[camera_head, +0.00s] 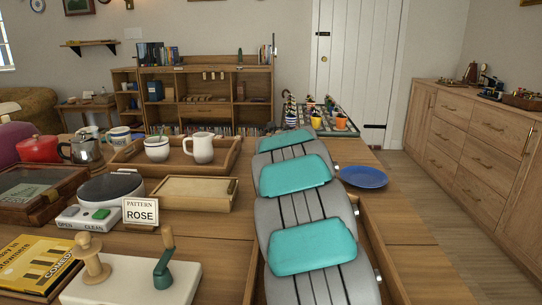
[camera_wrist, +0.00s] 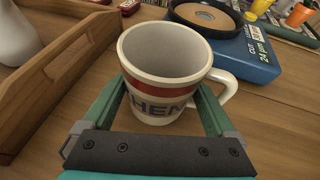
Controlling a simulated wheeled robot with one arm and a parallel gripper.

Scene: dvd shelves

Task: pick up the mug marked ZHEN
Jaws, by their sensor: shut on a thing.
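A white mug (camera_wrist: 165,62) with a red-brown band and dark blue letters sits between my fingers in the wrist view. The letters "HEN" show; any letter to their left is hidden by the left finger. The mug is upright and empty, with its handle to the right. My gripper (camera_wrist: 163,92) is shut on its sides, with one green finger on each side. I cannot tell whether its base touches the wooden table. In the head view my arm hides the gripper and this mug.
A wooden tray (camera_wrist: 52,68) with a white pitcher (camera_wrist: 14,36) stands close on the left. A blue box (camera_wrist: 246,60) under a round black dish (camera_wrist: 204,14) is close behind the handle. In the head view a blue plate (camera_head: 363,177) lies right of my arm.

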